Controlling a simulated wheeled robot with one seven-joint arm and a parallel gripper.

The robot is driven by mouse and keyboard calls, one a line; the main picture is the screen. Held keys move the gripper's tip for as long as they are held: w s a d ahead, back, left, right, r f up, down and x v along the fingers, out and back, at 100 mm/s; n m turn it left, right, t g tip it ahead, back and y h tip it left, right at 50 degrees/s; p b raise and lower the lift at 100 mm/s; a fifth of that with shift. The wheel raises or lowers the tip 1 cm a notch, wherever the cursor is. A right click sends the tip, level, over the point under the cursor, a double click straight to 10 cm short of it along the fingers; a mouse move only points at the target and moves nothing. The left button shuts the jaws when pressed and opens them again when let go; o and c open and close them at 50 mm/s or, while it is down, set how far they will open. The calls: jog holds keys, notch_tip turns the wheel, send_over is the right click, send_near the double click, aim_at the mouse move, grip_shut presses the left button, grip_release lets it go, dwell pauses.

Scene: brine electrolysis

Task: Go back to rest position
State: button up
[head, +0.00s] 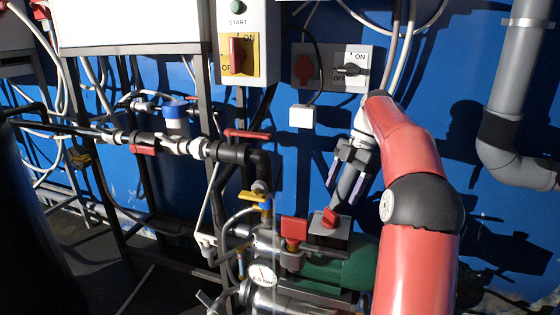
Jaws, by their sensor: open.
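My gripper (345,180) hangs at the end of my red arm, right of the picture's middle. Whether the fingers touch anything there cannot be told. A red and black arm link covers the wall on the right.
A yellow panel with a red rotary switch (238,55) and a green START button (238,7) is at the top. Pipes with a red-handled valve (247,134) and a yellow-handled valve (255,197) run on the left. A gauge (262,274) is low. A grey pipe (510,110) stands right.

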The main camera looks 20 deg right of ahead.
jog(key=s+a+r+m+t+h, duration=0.2)
jog(key=s+a+r+m+h, duration=0.15)
jog(key=s+a+m, duration=0.85)
jog(key=s+a+f+m+t, duration=0.2)
jog(key=s+a+f+m, duration=0.1)
jog(key=s, duration=0.4)
jog(key=s+a+f+m+t, duration=0.2)
jog(key=s+a+f+m, duration=0.1)
jog(key=s+f+m, duration=0.2)
jog(key=s+f+h, duration=0.1)
jog(key=s+f, duration=0.1)
jog(key=s, duration=0.1)
jog(key=shift+s+a+t, duration=0.25)
jog(key=shift+t, duration=0.05)
